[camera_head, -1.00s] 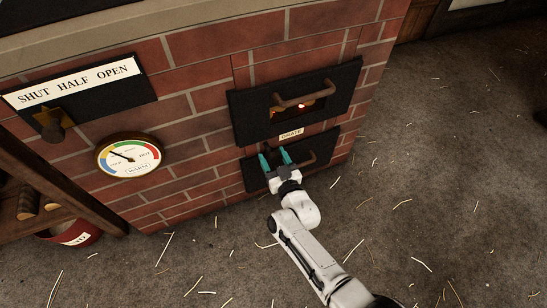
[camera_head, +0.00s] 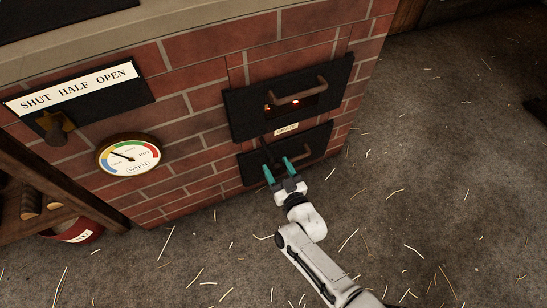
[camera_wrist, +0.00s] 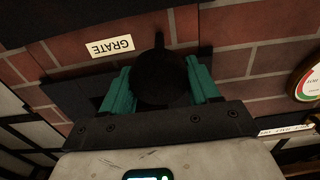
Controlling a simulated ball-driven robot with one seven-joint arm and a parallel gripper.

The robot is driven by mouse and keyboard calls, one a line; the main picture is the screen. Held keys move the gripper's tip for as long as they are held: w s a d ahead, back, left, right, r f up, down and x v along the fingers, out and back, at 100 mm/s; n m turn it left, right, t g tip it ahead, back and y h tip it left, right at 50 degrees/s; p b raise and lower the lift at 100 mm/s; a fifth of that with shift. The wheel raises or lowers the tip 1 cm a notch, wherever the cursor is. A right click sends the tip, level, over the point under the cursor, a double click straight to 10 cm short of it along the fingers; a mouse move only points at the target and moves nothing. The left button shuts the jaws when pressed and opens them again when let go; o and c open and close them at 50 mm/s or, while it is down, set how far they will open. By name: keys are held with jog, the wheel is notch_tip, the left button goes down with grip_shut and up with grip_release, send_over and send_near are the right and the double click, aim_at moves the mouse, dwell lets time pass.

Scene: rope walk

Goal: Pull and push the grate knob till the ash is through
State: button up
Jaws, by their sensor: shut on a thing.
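The grate knob (camera_wrist: 160,80) is a dark round ball on a thin dark rod, between my teal fingers in the wrist view. My gripper (camera_head: 277,166) is shut on it, in front of the lower black door in the head view. The rod (camera_head: 266,150) runs from the brick front to between the fingers; the knob itself is mostly hidden there. The white GRATE label (camera_head: 286,129) sits just above. Above it, the upper black fire door (camera_head: 245,118) has a slot with a small orange glow. No ash can be made out.
The lower black door (camera_head: 252,172) has a bar handle (camera_head: 309,153) close to the right of my fingers. A round gauge (camera_head: 129,156) and a SHUT HALF OPEN plate (camera_head: 75,88) are on the bricks. A wooden shelf and red bucket (camera_head: 75,232) stand left. The straw-strewn floor is open at right.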

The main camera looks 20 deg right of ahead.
jog(key=o, duration=1.4)
jog(key=shift+o, duration=0.2)
jog(key=s+p, duration=0.3)
jog(key=s, duration=0.7)
jog(key=shift+s, duration=0.4)
